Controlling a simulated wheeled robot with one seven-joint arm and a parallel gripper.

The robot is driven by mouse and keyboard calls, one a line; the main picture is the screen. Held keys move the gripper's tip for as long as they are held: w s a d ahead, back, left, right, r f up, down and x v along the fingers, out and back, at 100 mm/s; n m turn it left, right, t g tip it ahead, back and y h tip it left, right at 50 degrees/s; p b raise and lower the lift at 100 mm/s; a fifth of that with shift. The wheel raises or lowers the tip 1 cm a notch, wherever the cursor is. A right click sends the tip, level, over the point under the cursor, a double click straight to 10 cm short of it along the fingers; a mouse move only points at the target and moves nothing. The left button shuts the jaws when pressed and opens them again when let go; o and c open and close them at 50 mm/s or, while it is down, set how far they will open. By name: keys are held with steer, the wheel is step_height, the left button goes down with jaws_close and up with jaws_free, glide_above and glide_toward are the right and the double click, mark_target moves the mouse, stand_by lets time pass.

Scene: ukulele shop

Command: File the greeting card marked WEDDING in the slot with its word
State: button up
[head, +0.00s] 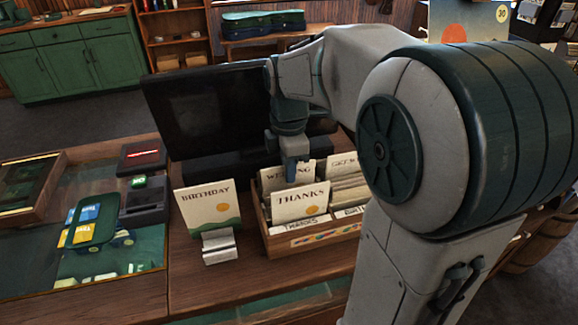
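The cream WEDDING card (273,181) stands upright in the left back part of a wooden card box (280,245), behind a THANKS card (301,203). My gripper (292,170) points down in front of the WEDDING card and hides the middle of its word. Its fingers overlap in this view, so I cannot tell whether they are open or shut on the card. Another card, its word partly hidden, stands at the back right (343,165). Front labels on the box read THANKS (301,227) and a partly hidden word beginning with B.
A BIRTHDAY card (208,207) stands in a small metal holder (218,246) left of the box. A dark monitor (205,110) stands behind. The counter front is clear.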

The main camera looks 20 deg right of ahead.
steer(key=shift+o, duration=1)
step_height(320, 180, up, 14)
steer(key=shift+f, duration=0.15)
